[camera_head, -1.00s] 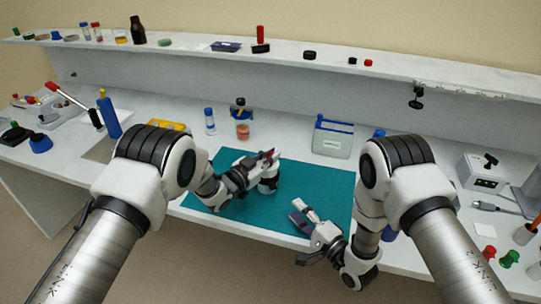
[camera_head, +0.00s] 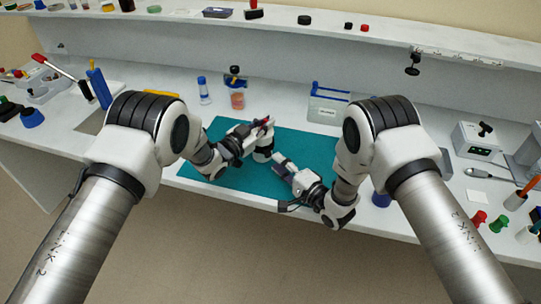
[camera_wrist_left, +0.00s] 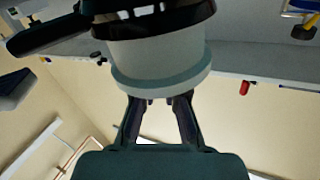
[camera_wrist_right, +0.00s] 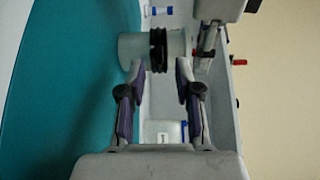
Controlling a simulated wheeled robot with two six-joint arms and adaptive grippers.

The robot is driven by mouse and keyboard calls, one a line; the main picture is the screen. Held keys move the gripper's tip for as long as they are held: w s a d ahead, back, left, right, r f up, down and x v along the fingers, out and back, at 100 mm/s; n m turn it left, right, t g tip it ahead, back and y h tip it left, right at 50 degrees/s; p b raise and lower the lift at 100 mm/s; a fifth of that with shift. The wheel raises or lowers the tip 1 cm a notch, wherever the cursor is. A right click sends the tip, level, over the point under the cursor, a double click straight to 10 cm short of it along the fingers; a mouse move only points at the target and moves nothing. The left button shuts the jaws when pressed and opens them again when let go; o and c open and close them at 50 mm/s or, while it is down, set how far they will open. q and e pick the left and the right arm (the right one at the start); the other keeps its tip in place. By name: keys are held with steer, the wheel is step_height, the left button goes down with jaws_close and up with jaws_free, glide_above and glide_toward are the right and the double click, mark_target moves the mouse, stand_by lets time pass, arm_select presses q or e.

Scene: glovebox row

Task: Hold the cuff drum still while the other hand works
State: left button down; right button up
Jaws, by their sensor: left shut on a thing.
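My right gripper (camera_head: 282,162) is open and empty, low over the mat to the right of the drum. In the right wrist view the drum (camera_wrist_right: 134,48) with its black ring lies just ahead of the open fingers (camera_wrist_right: 157,75), apart from them.
A clear, blue-edged box (camera_head: 326,107) stands behind the mat. A blue-capped bottle (camera_head: 204,91) and an orange-filled jar (camera_head: 237,101) stand behind the drum. A blue item (camera_head: 381,199) is beside my right arm. The mat's right part is bare.

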mark_target(261, 142)
steer(key=x, duration=0.4)
arm_select(q)
steer(key=shift+d, duration=0.1)
arm_select(e)
jaws_close()
steer(key=shift+r, duration=1.55)
arm_select(q)
steer(key=shift+f, duration=0.1)
arm_select(e)
jaws_free()
